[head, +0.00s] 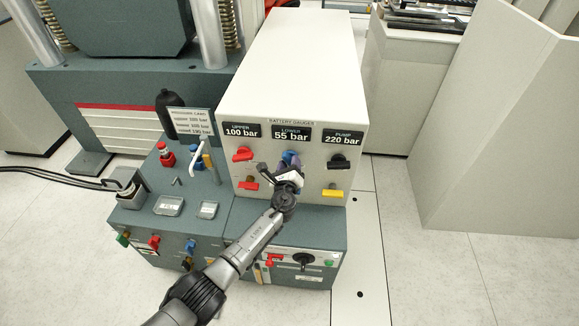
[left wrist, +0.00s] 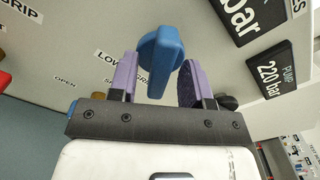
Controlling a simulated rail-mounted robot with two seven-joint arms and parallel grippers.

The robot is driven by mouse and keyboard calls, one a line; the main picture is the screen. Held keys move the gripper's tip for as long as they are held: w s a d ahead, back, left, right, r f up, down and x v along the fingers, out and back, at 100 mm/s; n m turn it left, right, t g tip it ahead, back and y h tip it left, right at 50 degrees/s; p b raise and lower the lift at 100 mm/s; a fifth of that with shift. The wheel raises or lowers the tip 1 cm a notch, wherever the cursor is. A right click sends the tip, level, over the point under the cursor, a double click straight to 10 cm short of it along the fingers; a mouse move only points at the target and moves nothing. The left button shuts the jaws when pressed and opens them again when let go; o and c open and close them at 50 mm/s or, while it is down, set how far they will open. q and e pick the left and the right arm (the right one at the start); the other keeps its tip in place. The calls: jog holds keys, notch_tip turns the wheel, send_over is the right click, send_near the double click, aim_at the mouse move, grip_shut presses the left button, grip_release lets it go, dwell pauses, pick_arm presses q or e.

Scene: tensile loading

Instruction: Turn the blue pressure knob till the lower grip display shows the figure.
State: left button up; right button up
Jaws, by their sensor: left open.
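The blue knob (head: 288,156) is on the front of a white cabinet (head: 290,70), below the lower display (head: 291,135), which reads 55 bar. My left gripper (head: 287,168) is in front of the knob and partly hides it. In the left wrist view, the blue knob (left wrist: 161,58) stands between the two purple finger pads of my open left gripper (left wrist: 156,82). A gap shows on each side, wider on the right. My right gripper is not in view.
The upper display (head: 241,131) reads 100 bar and the pump display (head: 343,138) 220 bar. A red knob (head: 243,154), black knob (head: 338,161), red lever (head: 248,183) and yellow lever (head: 332,191) surround my gripper. A pressure card (head: 194,122) stands left; its small print is unclear.

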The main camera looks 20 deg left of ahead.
pick_arm(q)
jog(key=shift+w, duration=0.2)
grip_shut()
dwell(0.4)
